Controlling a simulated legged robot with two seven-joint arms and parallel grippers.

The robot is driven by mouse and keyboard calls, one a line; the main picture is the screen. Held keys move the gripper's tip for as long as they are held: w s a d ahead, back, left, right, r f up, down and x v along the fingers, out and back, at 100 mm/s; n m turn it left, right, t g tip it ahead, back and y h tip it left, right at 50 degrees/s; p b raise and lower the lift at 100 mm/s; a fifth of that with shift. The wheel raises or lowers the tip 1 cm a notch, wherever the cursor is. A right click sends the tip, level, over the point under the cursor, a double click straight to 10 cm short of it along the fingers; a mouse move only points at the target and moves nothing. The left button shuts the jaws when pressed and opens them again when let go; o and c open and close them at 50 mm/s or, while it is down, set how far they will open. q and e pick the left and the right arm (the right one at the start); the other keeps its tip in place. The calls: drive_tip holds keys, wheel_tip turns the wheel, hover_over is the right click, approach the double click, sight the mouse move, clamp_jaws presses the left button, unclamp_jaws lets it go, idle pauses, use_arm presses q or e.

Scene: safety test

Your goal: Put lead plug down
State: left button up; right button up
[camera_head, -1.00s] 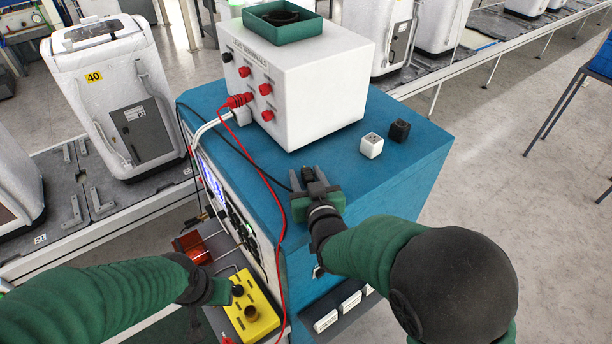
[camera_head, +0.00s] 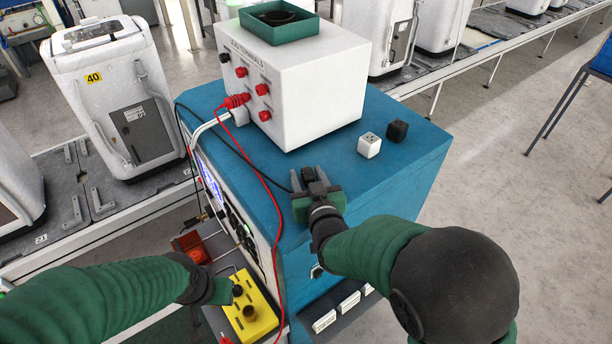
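My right gripper (camera_head: 308,177) is low over the blue cabinet top (camera_head: 245,165), near its front edge. A small black lead plug (camera_head: 308,175) sits between its fingers, and the gripper looks shut on it. The thin black lead (camera_head: 238,148) runs from the left edge of the cabinet to this gripper. Whether the plug touches the top cannot be told. My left gripper (camera_head: 226,291) is beside a yellow control box (camera_head: 262,318) at lower left; its fingers are not clear. A red plug (camera_head: 238,100) with a red lead is in the white terminal box (camera_head: 325,90).
A white block (camera_head: 369,145) and a black block (camera_head: 398,130) stand on the cabinet top, to the right. A green tray (camera_head: 279,36) sits on the terminal box. The red lead (camera_head: 277,215) hangs over the cabinet's front edge.

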sight(310, 180)
use_arm(q)
drive_tip(key=shift+d, duration=0.4)
use_arm(e)
drive_tip(key=shift+d, duration=0.4)
use_arm(q)
drive_tip(key=shift+r, duration=0.15)
use_arm(e)
drive_tip(key=shift+r, duration=0.1)
